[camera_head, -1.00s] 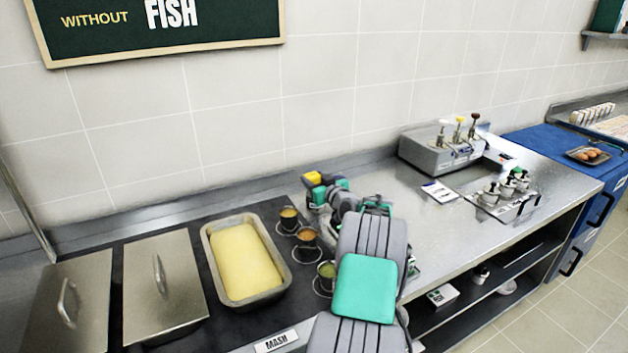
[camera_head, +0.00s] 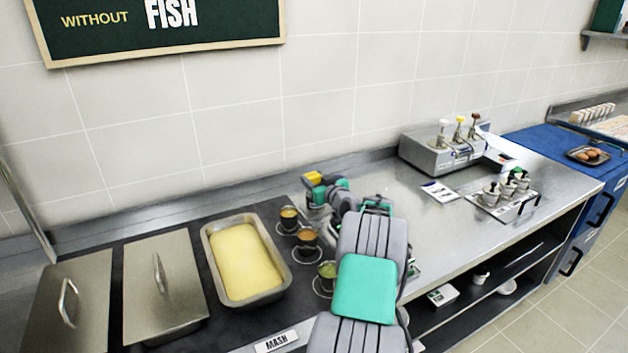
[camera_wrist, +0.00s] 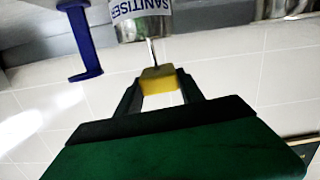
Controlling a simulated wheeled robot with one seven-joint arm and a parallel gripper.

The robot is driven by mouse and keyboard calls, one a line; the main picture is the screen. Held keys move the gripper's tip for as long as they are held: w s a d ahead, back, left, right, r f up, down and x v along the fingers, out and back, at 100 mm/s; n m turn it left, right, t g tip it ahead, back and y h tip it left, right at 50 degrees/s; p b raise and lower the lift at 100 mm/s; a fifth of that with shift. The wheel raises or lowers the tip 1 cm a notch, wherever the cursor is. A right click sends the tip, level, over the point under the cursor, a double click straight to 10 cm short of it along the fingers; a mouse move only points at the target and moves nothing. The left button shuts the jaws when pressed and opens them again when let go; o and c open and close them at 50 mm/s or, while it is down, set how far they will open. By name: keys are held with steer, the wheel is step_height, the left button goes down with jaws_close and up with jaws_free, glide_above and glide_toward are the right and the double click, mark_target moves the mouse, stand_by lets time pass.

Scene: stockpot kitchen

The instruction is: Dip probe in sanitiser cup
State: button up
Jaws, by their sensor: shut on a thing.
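The probe has a yellow handle (camera_wrist: 159,79) and a thin metal stem. My gripper (camera_wrist: 160,92) is shut on the handle in the wrist view, which shows the scene upside down. The metal cup labelled SANITISER (camera_wrist: 142,22) is right at the stem's far end. The stem meets the cup's rim in the picture; I cannot tell how far the tip is inside. In the head view my gripper (camera_head: 316,190) and the yellow handle (camera_head: 312,178) are above the back of the counter.
A blue upright piece (camera_wrist: 82,42) stands beside the cup. Small sauce pots (camera_head: 306,238), a mash tray (camera_head: 245,262) and lidded pans (camera_head: 163,285) are left of my arm. A pump dispenser (camera_head: 443,149) stands at the right. The counter between (camera_head: 400,215) is mostly clear.

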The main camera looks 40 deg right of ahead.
steer(key=shift+r+p, duration=0.4)
steer(key=shift+r, duration=4.1)
